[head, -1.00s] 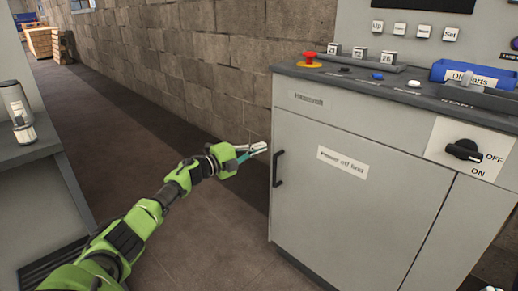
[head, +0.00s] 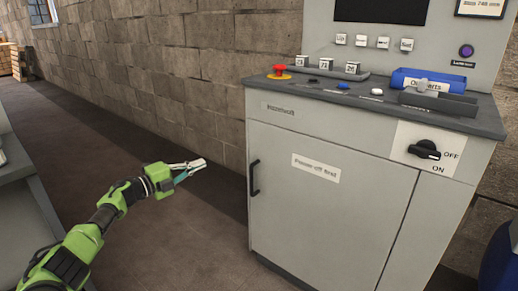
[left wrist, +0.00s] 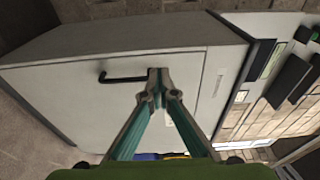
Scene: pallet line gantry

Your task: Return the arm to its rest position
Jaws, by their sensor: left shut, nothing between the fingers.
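My left arm comes in from the lower left in the head view, and its left gripper (head: 198,164) is shut and empty. It hangs in the air to the left of the grey cabinet (head: 300,215) and its black door handle (head: 254,177), apart from the handle in the picture. In the left wrist view the closed fingertips (left wrist: 158,76) meet in front of the cabinet door, with the handle (left wrist: 122,78) just left of them. My right gripper is not in view.
The cabinet door is closed. A rotary switch (head: 425,150), a red button (head: 279,71) and a blue parts bin (head: 428,79) are on the cabinet. A grey bench (head: 20,205) stands at the left. Floor (head: 150,230) between is clear.

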